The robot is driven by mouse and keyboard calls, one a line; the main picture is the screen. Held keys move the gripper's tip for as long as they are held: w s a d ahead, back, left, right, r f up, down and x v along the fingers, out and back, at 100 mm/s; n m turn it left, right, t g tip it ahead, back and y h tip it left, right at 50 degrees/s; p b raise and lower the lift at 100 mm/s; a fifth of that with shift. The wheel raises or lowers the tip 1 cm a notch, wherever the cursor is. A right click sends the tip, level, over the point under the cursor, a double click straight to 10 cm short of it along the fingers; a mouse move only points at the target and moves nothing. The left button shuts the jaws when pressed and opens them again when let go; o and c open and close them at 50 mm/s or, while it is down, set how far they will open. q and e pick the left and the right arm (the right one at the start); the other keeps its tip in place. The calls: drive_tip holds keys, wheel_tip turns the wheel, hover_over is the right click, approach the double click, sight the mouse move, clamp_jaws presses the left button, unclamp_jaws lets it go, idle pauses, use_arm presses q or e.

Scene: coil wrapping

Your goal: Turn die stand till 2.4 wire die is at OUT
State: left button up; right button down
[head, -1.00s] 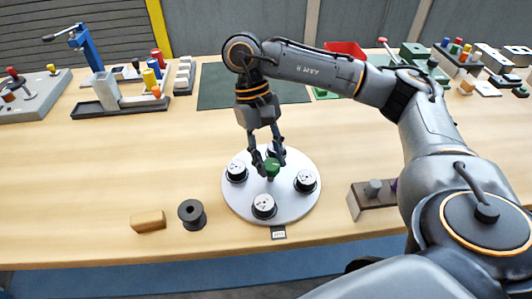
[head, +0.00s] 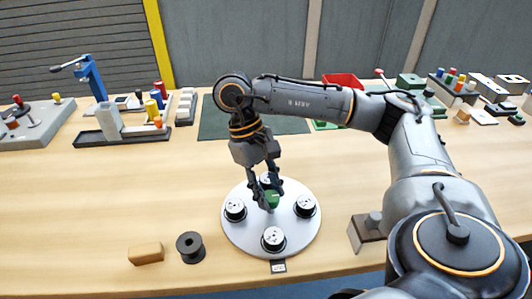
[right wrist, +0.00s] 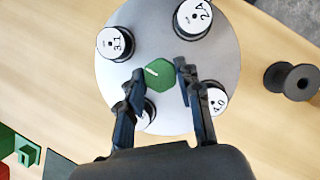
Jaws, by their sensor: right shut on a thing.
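The die stand is a round grey turntable (head: 240,236) with white-topped black dies around a green knob (head: 272,200). My right gripper (head: 270,197) is shut on the knob from above. A small tag (head: 278,266), its text too small to read, sits at the stand's front edge. The front die (head: 274,238) lies about in line with the tag. In the right wrist view, the 2.4 die (right wrist: 194,17) appears to be this front one. The 4.0 die (right wrist: 212,102) and 3.1 die (right wrist: 115,44) flank it. The back die is partly hidden by my gripper. My left gripper is out of view.
A black spool (head: 190,247) and a tan block (head: 146,253) lie left of the stand. A grey block with a peg (head: 368,230) stands to the right. A dark green mat (head: 215,122) lies behind. The table's left middle is clear.

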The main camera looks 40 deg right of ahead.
drive_tip(key=shift+r, duration=0.1)
drive_tip(key=c, duration=0.9)
unclamp_jaws()
drive_tip(key=v, duration=1.2)
